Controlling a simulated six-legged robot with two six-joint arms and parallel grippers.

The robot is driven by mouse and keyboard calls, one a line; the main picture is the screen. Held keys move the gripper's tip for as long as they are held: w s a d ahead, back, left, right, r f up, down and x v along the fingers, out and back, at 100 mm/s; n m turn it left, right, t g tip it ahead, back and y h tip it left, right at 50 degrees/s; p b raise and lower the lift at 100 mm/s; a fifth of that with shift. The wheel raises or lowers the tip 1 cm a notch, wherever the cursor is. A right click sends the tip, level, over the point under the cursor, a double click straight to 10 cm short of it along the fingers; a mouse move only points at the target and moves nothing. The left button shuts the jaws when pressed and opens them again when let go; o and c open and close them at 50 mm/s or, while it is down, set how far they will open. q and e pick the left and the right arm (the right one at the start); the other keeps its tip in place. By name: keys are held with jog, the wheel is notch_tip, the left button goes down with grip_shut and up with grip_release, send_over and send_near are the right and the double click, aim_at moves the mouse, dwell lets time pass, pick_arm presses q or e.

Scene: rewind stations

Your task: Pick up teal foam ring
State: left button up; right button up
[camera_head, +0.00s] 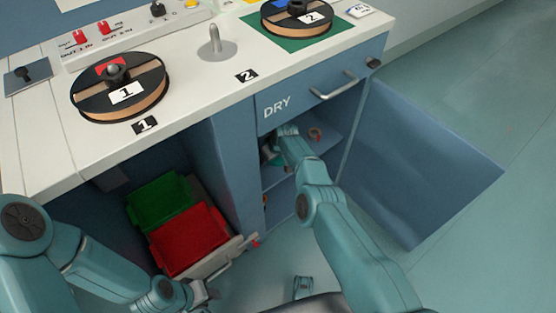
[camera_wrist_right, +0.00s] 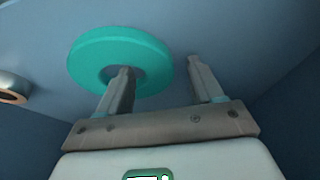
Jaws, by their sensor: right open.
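The teal foam ring (camera_wrist_right: 152,62) is a flat ring with a hole, on a blue surface in the right wrist view. My right gripper (camera_wrist_right: 158,66) is open there. Its left finger overlaps the ring's hole in the picture; whether it is inside the hole or only in front of it I cannot tell. The right finger is apart from the ring, to its right. In the head view my right gripper (camera_head: 272,154) reaches into the open DRY cabinet, and the ring cannot be made out clearly. My left gripper (camera_head: 208,292) is low near the red bin, its jaws unclear.
A small round item (camera_head: 315,134) lies on the cabinet shelf. The cabinet door (camera_head: 425,165) stands open at the right. A green bin (camera_head: 158,203) and a red bin (camera_head: 190,240) stand left of the cabinet. Reels 1 (camera_head: 150,98) and 2 (camera_head: 275,20) sit on the counter above.

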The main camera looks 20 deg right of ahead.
jog(key=shift+w+f+b, duration=0.2)
jog(key=shift+f+b, duration=0.2)
pick_arm(q)
jog(key=shift+f, duration=0.85)
pick_arm(e)
jog(key=shift+r, duration=0.1)
jog(key=c, duration=1.1)
pick_arm(q)
jog(key=shift+r, duration=0.15)
pick_arm(e)
jog(key=shift+r, duration=0.1)
